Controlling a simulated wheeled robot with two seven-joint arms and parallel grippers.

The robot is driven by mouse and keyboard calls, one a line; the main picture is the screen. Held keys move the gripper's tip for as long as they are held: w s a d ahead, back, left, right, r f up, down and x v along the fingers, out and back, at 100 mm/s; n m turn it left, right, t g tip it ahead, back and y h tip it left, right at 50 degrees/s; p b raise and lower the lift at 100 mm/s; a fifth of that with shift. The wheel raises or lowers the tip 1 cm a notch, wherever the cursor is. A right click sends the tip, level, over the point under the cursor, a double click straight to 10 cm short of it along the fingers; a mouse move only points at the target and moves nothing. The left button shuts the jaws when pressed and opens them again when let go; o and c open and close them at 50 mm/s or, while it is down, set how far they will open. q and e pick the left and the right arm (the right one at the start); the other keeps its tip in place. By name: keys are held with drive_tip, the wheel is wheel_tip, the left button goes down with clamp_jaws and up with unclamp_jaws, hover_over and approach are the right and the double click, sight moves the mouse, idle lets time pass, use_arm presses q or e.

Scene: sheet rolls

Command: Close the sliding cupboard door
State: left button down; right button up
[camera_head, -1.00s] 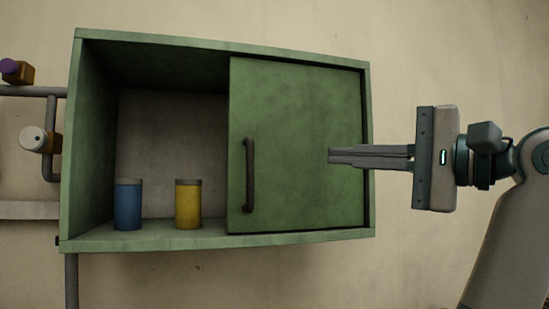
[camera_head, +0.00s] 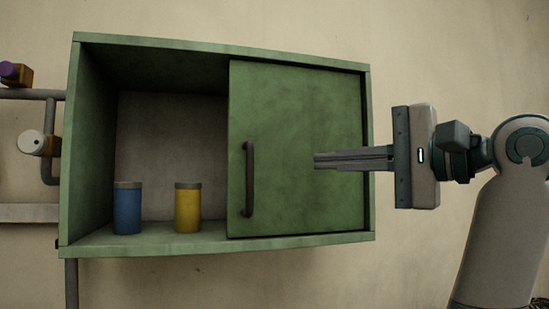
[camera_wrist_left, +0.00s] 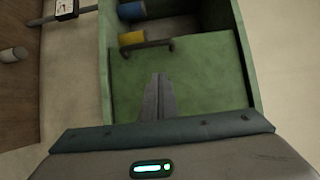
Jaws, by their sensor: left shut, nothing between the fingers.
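The green cupboard (camera_head: 220,48) is on the wall, its left half open. The green sliding door (camera_head: 300,150) covers the right half. Its dark vertical handle (camera_head: 249,180) is near the door's left edge. My left gripper (camera_head: 316,161) reaches in from the right, its fingers together and empty. The fingertips overlap the door in the picture, right of the handle and apart from it. Whether they touch the door panel I cannot tell. In the left wrist view the shut fingers (camera_wrist_left: 158,76) point across the door (camera_wrist_left: 200,75) toward the handle (camera_wrist_left: 150,45). My right gripper is not in view.
A blue can (camera_head: 127,208) and a yellow can (camera_head: 188,208) stand on the cupboard floor in the open half. Pipes (camera_head: 50,140) with valve-like fittings run on the wall left of the cupboard. The wall in front on the right is bare apart from my arm.

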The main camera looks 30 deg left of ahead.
use_arm(q)
drive_tip(key=p, duration=0.3)
approach(273, 163)
drive_tip(key=s+a, duration=0.2)
drive_tip(key=a, duration=0.1)
drive_tip(key=s+a, duration=0.1)
drive_tip(key=s+a+p, duration=0.1)
drive_tip(key=a, duration=0.1)
drive_tip(key=shift+s+f+p, duration=0.2)
drive_tip(key=shift+p, duration=0.1)
